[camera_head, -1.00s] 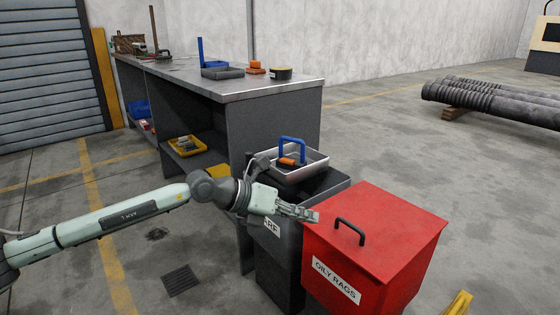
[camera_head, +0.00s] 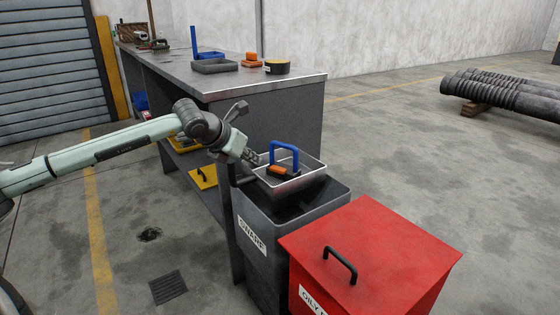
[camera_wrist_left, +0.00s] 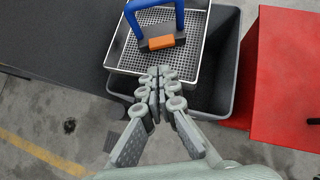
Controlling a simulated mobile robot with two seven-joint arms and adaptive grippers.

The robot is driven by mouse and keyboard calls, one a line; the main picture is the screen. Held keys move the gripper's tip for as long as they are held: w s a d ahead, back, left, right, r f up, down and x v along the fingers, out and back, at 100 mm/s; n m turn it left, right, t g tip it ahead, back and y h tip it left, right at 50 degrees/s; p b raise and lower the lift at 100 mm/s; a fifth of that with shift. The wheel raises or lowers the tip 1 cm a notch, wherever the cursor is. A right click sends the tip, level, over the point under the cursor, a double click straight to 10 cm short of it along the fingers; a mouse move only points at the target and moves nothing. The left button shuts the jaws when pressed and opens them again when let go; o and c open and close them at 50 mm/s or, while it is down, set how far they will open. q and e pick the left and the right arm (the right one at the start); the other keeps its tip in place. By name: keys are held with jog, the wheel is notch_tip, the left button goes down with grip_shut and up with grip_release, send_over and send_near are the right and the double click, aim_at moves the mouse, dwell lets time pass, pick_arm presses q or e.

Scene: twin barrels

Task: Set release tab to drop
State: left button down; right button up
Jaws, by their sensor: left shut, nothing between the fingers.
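A metal basket (camera_head: 310,178) with a perforated floor sits on the grey swarf bin (camera_head: 285,225). A blue arched handle (camera_head: 284,148) stands in it. At the handle's foot is a dark bar with an orange block (camera_head: 284,170), which may be the release tab; no marking on it is readable. In the wrist view the orange block (camera_wrist_left: 161,42) lies just beyond the fingertips, with the blue handle (camera_wrist_left: 179,18) over it. My left gripper (camera_head: 258,160) is shut and empty at the basket's left edge; its fingertips (camera_wrist_left: 159,72) appear apart from the block.
A red oily-rags bin (camera_head: 375,250) with a black lid handle stands close on the right. A grey workbench (camera_head: 265,90) stands behind, bearing trays and small items. Black corrugated pipes (camera_head: 505,95) lie far right. The floor at the left front is open.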

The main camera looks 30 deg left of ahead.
aim_at(275, 172)
pick_arm(q)
jog(key=x, duration=0.9)
jog(key=shift+w+f, duration=0.2)
jog(key=shift+f, duration=0.05)
pick_arm(e)
jog(key=shift+s+d+f+g, duration=0.3)
jog(key=shift+f, duration=0.2)
